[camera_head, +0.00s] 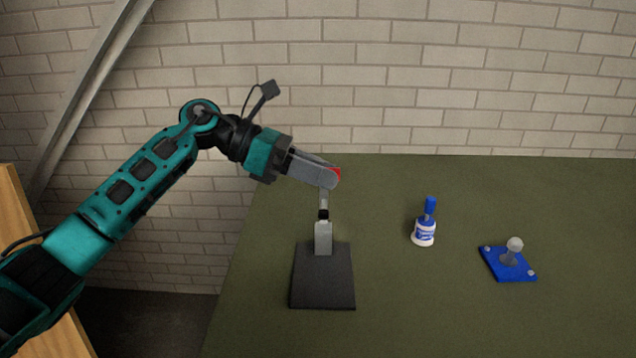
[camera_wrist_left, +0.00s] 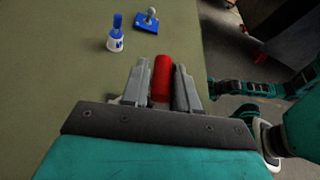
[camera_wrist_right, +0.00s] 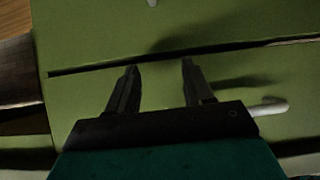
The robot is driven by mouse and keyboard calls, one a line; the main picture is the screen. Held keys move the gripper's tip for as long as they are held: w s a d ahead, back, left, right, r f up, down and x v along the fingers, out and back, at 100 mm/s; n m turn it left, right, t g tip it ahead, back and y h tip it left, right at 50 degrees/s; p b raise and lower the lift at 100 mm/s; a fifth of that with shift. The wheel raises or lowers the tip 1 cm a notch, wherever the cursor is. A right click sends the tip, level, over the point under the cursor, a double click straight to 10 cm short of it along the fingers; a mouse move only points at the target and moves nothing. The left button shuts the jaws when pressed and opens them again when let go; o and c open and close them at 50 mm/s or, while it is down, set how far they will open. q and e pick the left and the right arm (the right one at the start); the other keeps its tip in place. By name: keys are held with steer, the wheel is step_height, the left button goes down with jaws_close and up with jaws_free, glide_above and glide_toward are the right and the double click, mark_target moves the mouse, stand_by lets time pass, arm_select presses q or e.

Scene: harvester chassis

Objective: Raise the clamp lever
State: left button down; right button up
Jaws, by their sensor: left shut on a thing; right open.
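The clamp stands on a dark base plate (camera_head: 322,285) near the left part of the green table, with a grey upright bracket (camera_head: 323,238) and a lever rising above it. The lever's red grip (camera_head: 337,177) shows at the tip of my left gripper (camera_head: 331,180), above the bracket. In the left wrist view the red grip (camera_wrist_left: 162,78) lies between the two fingers of my left gripper (camera_wrist_left: 162,70), which are shut on it. The fingers hide most of the grip in the head view. My right gripper (camera_wrist_right: 160,66) is open and empty, away from the clamp.
On the green table (camera_head: 420,300) a white and blue bottle (camera_head: 424,235) stands right of the clamp. Further right is a blue plate with a grey knob (camera_head: 509,263). A brick wall rises behind. In the right wrist view a pale handle (camera_wrist_right: 268,106) sits on a green surface.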

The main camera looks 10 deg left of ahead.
arm_select(q)
steer(key=shift+w+f, duration=0.1)
steer(key=shift+w, duration=0.3)
steer(key=shift+a, duration=0.1)
steer(key=c, duration=1.3)
jaws_free()
steer(key=shift+o, duration=1.4)
steer(key=shift+w, duration=0.15)
steer(key=b+v, duration=0.1)
steer(key=v, duration=1.2)
